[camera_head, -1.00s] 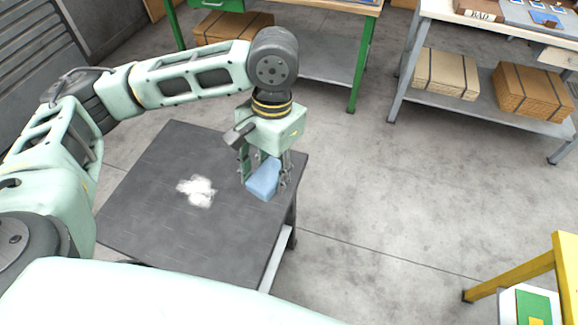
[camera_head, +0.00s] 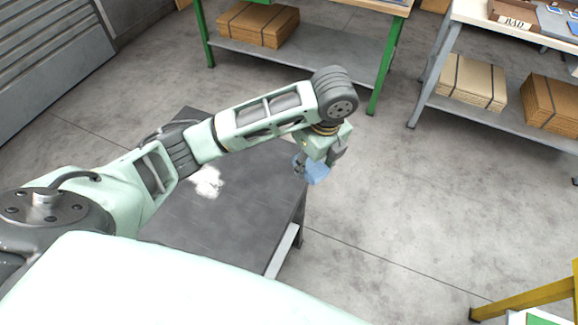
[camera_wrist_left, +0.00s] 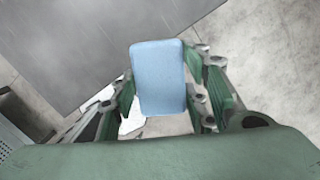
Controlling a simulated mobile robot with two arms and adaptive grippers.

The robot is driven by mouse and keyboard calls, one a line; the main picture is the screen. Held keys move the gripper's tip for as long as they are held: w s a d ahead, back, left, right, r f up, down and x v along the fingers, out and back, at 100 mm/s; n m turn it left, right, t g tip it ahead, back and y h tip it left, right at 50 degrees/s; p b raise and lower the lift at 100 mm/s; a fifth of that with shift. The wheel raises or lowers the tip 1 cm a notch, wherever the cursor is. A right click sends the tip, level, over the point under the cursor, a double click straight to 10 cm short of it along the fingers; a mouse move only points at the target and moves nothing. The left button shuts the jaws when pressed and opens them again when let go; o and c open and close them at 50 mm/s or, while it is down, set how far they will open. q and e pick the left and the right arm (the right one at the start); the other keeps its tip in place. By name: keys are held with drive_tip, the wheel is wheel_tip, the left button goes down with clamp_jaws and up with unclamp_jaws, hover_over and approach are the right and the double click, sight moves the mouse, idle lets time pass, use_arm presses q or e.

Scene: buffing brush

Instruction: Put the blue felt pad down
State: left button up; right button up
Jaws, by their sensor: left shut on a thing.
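The blue felt pad (camera_head: 317,173) is in my left gripper (camera_head: 311,168), at the right edge of the dark table. In the left wrist view the pad (camera_wrist_left: 158,78) shows as a light blue block between the two green fingers of my left gripper (camera_wrist_left: 160,100), which are shut on it. Below the pad in that view are the table's edge and the floor, so the pad seems to hang at or just past the edge. I cannot tell its exact height. My right gripper is not in view.
The dark table (camera_head: 215,225) carries a white powdery patch (camera_head: 208,182); the rest of its visible top is bare. A green-legged bench (camera_head: 300,58) and a grey shelf bench (camera_head: 500,115) with strapped cardboard stacks stand behind. A yellow frame (camera_head: 530,298) is at lower right.

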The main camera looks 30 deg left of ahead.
use_arm(q)
drive_tip(key=shift+a+f+m, duration=0.2)
drive_tip(key=shift+f+m, duration=0.7)
drive_tip(key=shift+m, duration=0.2)
drive_tip(key=shift+w+a+f+m, duration=0.15)
drive_tip(key=shift+f+m, duration=0.25)
drive_tip(key=shift+m, duration=0.1)
hover_over(288, 165)
drive_tip(key=f, duration=0.4)
drive_tip(key=f+p, duration=0.1)
drive_tip(key=f, duration=0.1)
drive_tip(key=shift+d+f, duration=0.35)
drive_tip(key=shift+f, duration=0.05)
drive_tip(key=shift+a+f, duration=0.1)
drive_tip(key=shift+f, duration=2)
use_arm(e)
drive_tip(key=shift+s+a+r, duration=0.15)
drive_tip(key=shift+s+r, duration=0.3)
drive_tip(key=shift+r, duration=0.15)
use_arm(q)
drive_tip(key=shift+s+f, duration=0.2)
drive_tip(key=shift+f, duration=0.1)
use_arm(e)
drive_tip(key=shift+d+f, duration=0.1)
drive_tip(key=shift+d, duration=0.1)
